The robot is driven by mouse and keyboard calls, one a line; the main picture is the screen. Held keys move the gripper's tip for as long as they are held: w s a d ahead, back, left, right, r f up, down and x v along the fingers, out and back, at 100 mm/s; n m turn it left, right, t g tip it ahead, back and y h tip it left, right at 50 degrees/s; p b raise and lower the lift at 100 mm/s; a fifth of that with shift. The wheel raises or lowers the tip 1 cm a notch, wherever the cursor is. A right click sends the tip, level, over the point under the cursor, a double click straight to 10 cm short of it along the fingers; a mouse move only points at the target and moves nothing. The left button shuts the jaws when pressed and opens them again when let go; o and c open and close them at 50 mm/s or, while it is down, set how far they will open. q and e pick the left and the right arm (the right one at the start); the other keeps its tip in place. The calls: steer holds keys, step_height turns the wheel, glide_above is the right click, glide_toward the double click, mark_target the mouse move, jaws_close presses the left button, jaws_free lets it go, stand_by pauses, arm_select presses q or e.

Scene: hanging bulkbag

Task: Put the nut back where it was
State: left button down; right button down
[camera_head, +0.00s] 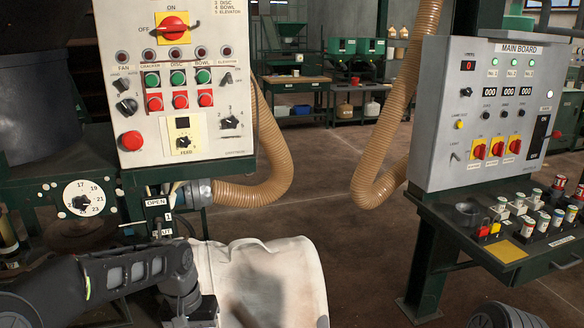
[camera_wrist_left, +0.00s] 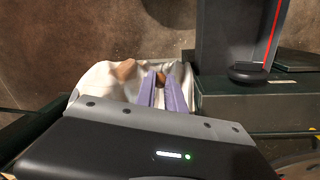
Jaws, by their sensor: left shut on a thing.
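In the left wrist view, the purple fingers of my left gripper (camera_wrist_left: 162,90) are shut on a small brown nut (camera_wrist_left: 160,79) near their tips. They are above the white bulk bag (camera_wrist_left: 92,82), whose open top shows around them. In the head view the bag (camera_head: 300,275) hangs at the bottom centre, and my left gripper (camera_head: 190,312) is at its left side. The fingertips and nut cannot be made out there. A brownish patch shows on the bag left of the fingers in the wrist view; I cannot tell what it is. My right gripper is not in view.
A control panel (camera_head: 240,100) with buttons stands above the bag, with a ribbed hose (camera_head: 270,165) beside it. The main board (camera_head: 470,150) stands at the right over a green shelf (camera_head: 455,215) with several small containers. Bare floor (camera_head: 370,260) lies between.

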arm_select(q)
steer(key=s+f, duration=0.4)
steer(key=f, duration=1.1)
